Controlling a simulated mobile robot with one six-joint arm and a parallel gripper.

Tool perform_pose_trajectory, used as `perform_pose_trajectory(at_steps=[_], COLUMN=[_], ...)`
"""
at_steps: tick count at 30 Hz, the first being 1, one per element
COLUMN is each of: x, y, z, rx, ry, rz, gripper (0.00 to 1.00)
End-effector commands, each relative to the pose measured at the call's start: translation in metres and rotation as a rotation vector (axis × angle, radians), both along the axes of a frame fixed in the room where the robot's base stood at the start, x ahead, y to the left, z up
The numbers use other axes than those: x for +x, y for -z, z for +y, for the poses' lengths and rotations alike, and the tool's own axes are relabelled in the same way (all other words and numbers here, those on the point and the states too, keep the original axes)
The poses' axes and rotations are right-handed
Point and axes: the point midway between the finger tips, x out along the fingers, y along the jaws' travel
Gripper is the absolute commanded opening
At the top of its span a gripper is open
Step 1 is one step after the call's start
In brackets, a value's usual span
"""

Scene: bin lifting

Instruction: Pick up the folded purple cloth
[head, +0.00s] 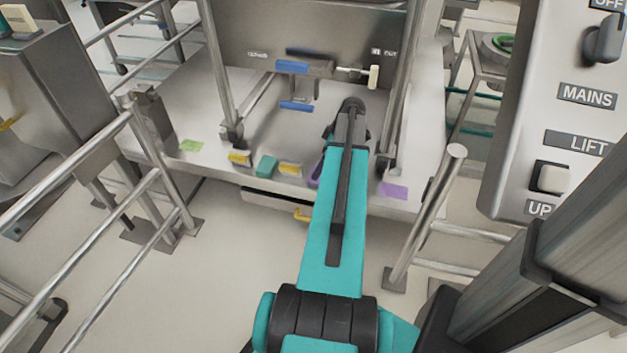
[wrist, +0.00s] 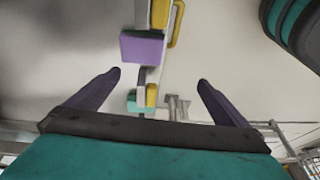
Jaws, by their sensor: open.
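The folded purple cloth (wrist: 142,47) shows in the wrist view as a lilac block with a darker side, ahead of my fingers and slightly left of centre. In the head view, a purple piece (head: 314,178) that looks like the same cloth is at the front edge of the steel platform, mostly hidden by my arm. My gripper (wrist: 159,76) is open, with its two dark purple fingers wide apart and nothing between them. The cloth is apart from the fingers. The fingers are not clear in the head view.
Yellow-and-grey blocks (head: 290,169) and a teal block (head: 266,166) line the platform (head: 220,110) edge beside the cloth. A yellow handle (head: 302,213) is below. A flat lilac patch (head: 394,190) lies right. Metal rails (head: 150,150) stand left, and open floor lies in front.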

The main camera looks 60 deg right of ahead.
Motion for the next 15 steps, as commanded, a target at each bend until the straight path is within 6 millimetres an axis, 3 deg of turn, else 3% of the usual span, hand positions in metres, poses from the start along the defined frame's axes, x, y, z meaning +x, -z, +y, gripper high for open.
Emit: perform_pose_trajectory(at_steps=[1,6,15], x=[-0.01,-0.03,-0.035], y=[-0.001,-0.014,-0.018], z=[-0.015,-0.039,-0.044], rx=[-0.015,-0.048,-0.057], ry=[0.001,-0.013,-0.02], rz=[-0.014,-0.045,-0.052], gripper=[1.0,1.0,1.0])
